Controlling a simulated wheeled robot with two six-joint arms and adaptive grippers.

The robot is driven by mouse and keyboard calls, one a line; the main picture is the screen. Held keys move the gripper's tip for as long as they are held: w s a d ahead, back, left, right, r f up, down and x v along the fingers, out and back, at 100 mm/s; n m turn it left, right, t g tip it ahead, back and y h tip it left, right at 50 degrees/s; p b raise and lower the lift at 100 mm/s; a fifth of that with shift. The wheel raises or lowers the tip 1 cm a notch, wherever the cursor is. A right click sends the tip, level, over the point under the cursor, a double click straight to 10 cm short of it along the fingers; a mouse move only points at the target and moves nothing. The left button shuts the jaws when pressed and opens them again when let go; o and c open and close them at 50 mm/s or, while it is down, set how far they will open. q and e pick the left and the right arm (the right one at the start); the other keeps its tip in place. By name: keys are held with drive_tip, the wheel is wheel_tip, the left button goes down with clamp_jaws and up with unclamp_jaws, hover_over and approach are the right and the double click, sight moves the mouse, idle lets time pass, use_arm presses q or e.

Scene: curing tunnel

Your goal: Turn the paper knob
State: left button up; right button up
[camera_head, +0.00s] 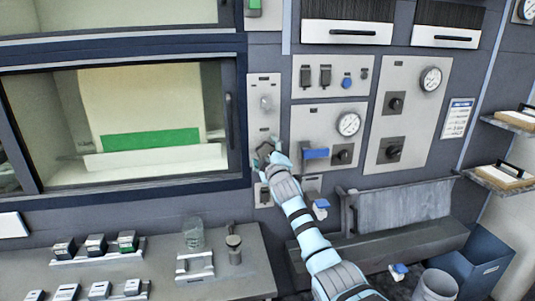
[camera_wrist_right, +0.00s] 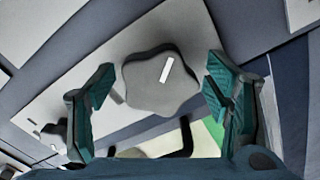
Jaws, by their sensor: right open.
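A grey lobed knob (camera_wrist_right: 150,90) with a white pointer mark sits on a light grey panel plate (camera_wrist_right: 95,75). In the right wrist view it lies between the two teal fingers of my right gripper (camera_wrist_right: 158,72), with a visible gap on each side. The gripper is open and holds nothing. In the head view my right gripper (camera_head: 268,156) is at the lower part of the narrow plate (camera_head: 264,121) right of the window, and it partly hides the knob there. My left gripper is not in view.
The window (camera_head: 150,136) shows pale paper with a green band (camera_head: 150,140). To the right are panels with a round gauge (camera_head: 348,123), dark knobs (camera_head: 393,149) and a blue handle (camera_head: 316,153). A bench (camera_head: 245,252) below carries a glass beaker (camera_head: 193,236) and small blocks.

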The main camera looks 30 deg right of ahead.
drive_tip(key=v, duration=1.2)
